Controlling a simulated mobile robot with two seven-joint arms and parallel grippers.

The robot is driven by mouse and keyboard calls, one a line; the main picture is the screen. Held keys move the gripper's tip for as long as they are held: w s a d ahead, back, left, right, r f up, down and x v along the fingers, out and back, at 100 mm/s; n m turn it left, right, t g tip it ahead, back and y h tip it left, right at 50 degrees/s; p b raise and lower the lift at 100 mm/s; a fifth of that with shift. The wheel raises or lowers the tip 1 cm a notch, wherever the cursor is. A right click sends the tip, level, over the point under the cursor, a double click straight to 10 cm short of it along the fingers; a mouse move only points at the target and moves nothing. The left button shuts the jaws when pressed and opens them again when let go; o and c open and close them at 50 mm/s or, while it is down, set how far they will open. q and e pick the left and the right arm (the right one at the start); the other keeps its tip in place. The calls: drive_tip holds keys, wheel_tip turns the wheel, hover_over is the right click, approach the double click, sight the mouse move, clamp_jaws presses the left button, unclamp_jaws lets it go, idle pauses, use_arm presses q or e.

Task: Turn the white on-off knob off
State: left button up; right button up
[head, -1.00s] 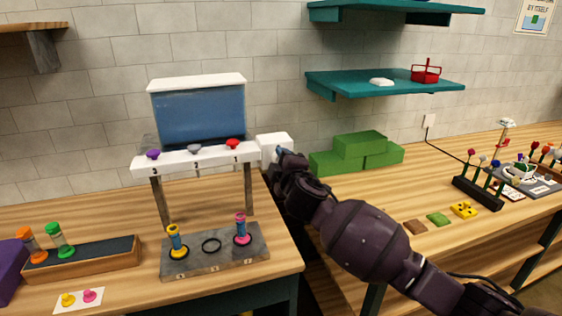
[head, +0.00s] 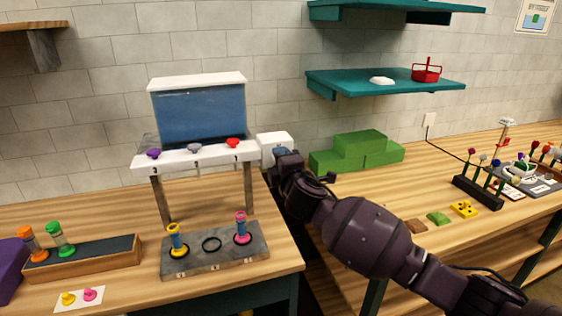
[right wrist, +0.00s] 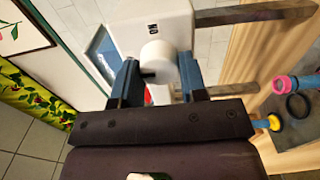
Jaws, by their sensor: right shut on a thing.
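The white on-off knob (right wrist: 158,55) is a round knob on the face of a white box (head: 275,139), which is fixed at the right end of the white dispenser rail. My right gripper (right wrist: 158,66) has its two blue fingers on either side of the knob and is shut on it. The word ON shows sideways on the box beside the knob. In the head view my right gripper (head: 279,153) is at the front of the box and hides the knob. My left gripper is not in view.
The dispenser tank (head: 200,112) stands left of the box, with purple, grey and red knobs along its rail. A grey stand (head: 215,262) with vials is below. Green blocks (head: 340,160) lie behind my right arm. Teal shelves (head: 390,82) hang above.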

drive_tip(key=o, duration=0.9)
drive_tip(key=b+v, duration=0.1)
drive_tip(key=v, duration=0.9)
drive_tip(key=shift+s+d, duration=0.15)
drive_tip(key=shift+s, duration=0.25)
